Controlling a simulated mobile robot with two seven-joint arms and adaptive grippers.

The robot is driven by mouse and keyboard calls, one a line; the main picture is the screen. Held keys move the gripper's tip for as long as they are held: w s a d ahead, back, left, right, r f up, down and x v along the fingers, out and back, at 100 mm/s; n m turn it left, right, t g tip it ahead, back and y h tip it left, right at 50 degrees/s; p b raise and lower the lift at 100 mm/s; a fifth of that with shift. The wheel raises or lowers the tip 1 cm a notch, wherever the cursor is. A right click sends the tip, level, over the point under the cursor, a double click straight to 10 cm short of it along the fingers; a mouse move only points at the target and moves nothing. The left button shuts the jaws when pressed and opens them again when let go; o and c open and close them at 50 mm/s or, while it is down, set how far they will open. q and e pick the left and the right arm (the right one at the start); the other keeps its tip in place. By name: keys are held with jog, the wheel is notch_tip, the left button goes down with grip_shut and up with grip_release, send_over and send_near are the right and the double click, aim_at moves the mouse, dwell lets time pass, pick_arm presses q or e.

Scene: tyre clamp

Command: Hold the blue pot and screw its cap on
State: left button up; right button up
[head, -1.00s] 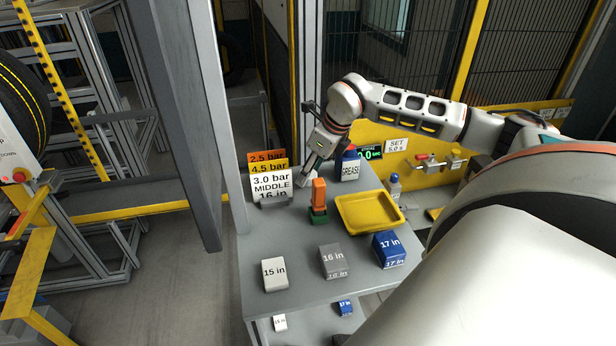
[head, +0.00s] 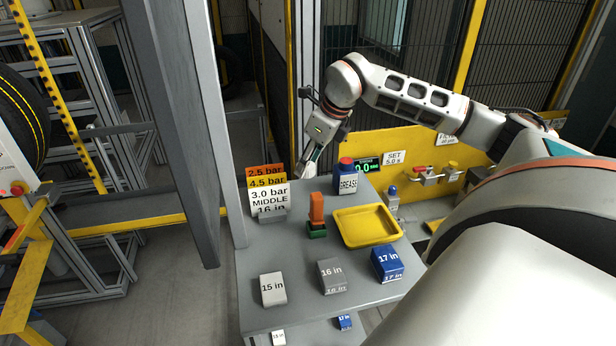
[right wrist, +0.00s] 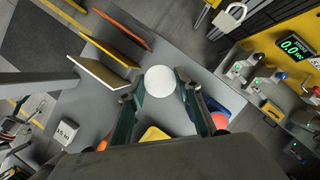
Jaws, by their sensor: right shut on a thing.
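The blue pot (head: 345,184), labelled GREASE, stands upright at the back of the grey table. A red cap (head: 346,161) sits on its top; I cannot tell how tight it is. In the right wrist view the red cap (right wrist: 220,121) shows beside the right finger, with blue of the pot (right wrist: 227,102) around it. My right gripper (right wrist: 161,84) is shut on a white round thing (right wrist: 159,79) between its fingertips. In the head view this gripper (head: 309,170) is left of the pot and apart from it, above the table's back edge. My left gripper is not in view.
Pressure cards (head: 268,196) stand left of the pot. An orange-and-green block (head: 317,213) and a yellow tray (head: 345,238) are in front. White (head: 273,290), grey (head: 332,276) and blue (head: 388,264) size blocks line the near side. A grey post (head: 229,130) rises at left.

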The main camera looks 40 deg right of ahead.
notch_tip(320, 180, up, 13)
jog(key=p, duration=0.1)
jog(key=shift+f+p, duration=0.2)
jog(key=shift+p, duration=0.2)
